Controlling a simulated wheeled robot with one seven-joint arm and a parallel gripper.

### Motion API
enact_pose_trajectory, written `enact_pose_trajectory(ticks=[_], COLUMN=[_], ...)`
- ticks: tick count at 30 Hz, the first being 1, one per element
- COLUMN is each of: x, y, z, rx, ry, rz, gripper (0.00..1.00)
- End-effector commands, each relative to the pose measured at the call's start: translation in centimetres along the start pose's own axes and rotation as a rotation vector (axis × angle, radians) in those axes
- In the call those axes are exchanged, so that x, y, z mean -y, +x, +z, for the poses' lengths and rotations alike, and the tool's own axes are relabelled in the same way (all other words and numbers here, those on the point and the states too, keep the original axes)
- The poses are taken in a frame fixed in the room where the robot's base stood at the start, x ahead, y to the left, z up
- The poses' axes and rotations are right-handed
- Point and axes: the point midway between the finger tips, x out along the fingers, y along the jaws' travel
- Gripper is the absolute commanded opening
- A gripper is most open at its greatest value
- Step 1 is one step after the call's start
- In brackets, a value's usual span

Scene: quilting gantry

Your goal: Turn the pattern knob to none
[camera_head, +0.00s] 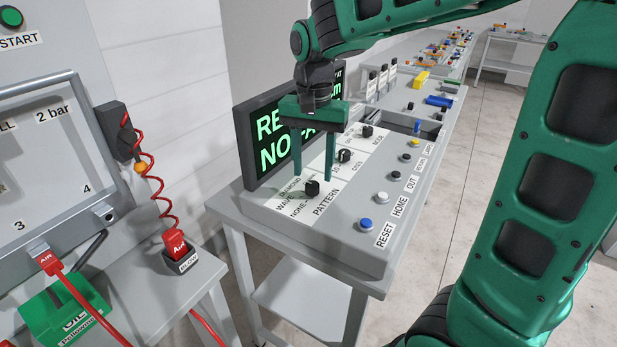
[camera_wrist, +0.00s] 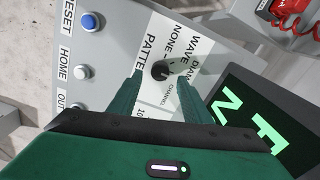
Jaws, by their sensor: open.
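The pattern knob (camera_head: 312,187) is a small black knob on the white label panel of the grey console, nearest its front end. Labels NONE, WAVE and DIAMOND stand beside it, with PATTERN below. In the wrist view the knob (camera_wrist: 161,70) lies ahead, between the two fingers. Its exact setting is too small to tell. My gripper (camera_head: 312,178) is open, its green fingers pointing down on either side of the knob in the head view. In the wrist view my gripper (camera_wrist: 165,90) shows a gap around the knob; I cannot tell any contact.
Two more black knobs (camera_head: 344,155) follow farther back. A blue RESET button (camera_head: 366,224) and HOME button (camera_head: 382,197) lie to the right. A dark screen (camera_head: 270,135) with green text stands close on the left. Red air hoses (camera_head: 160,190) hang further left.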

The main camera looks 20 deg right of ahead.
Motion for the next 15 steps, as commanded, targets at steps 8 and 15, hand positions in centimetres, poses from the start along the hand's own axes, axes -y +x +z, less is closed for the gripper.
enact_pose_trajectory(ticks=[8, 15], x=[0.0, 0.0], y=[2.9, 3.2], z=[0.0, 0.0], rx=[0.0, -0.001], ry=[0.0, 0.0], rz=[0.0, -0.001], gripper=[0.44, 0.44])
